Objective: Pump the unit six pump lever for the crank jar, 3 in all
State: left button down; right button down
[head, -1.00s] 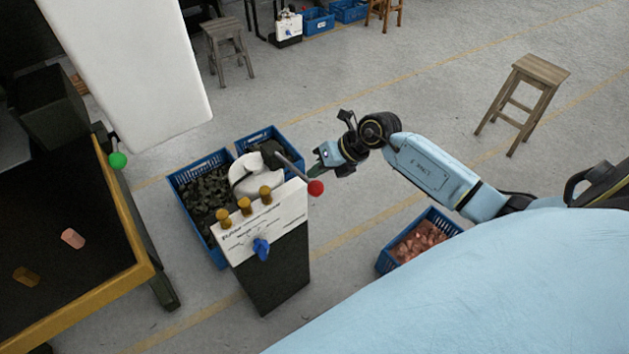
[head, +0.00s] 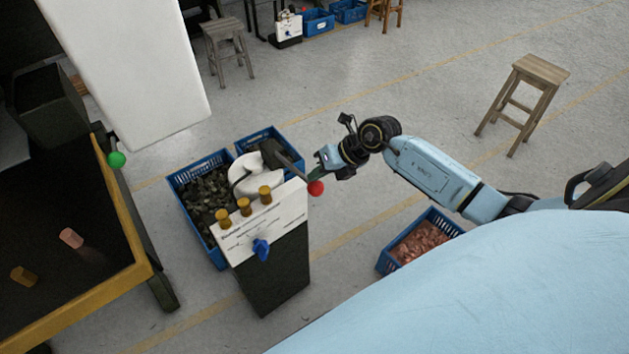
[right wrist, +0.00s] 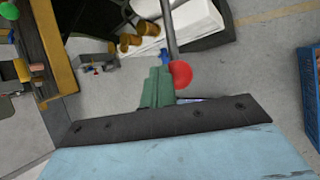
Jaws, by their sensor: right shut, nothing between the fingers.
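The pump unit (head: 268,272) is a dark box with a white sloped top, three brass knobs and a blue handle on its front. Its pump lever is a grey rod ending in a red ball (head: 316,188), sticking out at the upper right. In the right wrist view the red ball (right wrist: 180,74) is right beside my fingertips. My right gripper (head: 317,176) is shut and empty, its green fingers (right wrist: 158,86) against or just beside the rod; I cannot tell if they touch. My left gripper is not in view. I see no jar that I can identify.
Blue crates (head: 176,180) of dark pieces stand behind the unit. A blue crate (head: 381,266) of copper pieces is at right. A yellow-edged bench (head: 125,222) with a green ball lever (head: 117,159) is at left. A wooden stool (head: 541,68) stands far right. Floor between is clear.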

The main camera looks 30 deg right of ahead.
aim_at(320, 192)
jog(key=shift+s+f+b, duration=0.2)
jog(key=shift+f+b, duration=0.4)
jog(key=shift+f, duration=0.45)
jog(key=shift+s+f+b, duration=0.2)
jog(key=shift+f+b, duration=0.35)
jog(key=shift+f, duration=0.5)
jog(key=shift+s+f+b, duration=0.2)
jog(key=shift+f+b, duration=0.4)
jog(key=shift+f, duration=0.45)
dwell(1.8)
jog(key=shift+r, duration=0.15)
dwell(0.4)
jog(key=shift+w+r+p, duration=0.2)
jog(key=shift+r+p, duration=0.8)
jog(key=shift+r, duration=0.15)
jog(key=shift+w+r+p, duration=0.25)
jog(key=shift+r+p, duration=0.8)
jog(key=shift+r, duration=0.15)
jog(key=shift+w+r+p, duration=0.2)
jog(key=shift+r+p, duration=0.8)
jog(key=shift+r, duration=0.25)
jog(key=shift+w+r+p, duration=0.2)
jog(key=shift+r+p, duration=0.75)
jog(key=shift+r, duration=0.3)
jog(key=shift+w+r+p, duration=0.2)
jog(key=shift+r+p, duration=0.75)
jog(key=shift+r, duration=0.25)
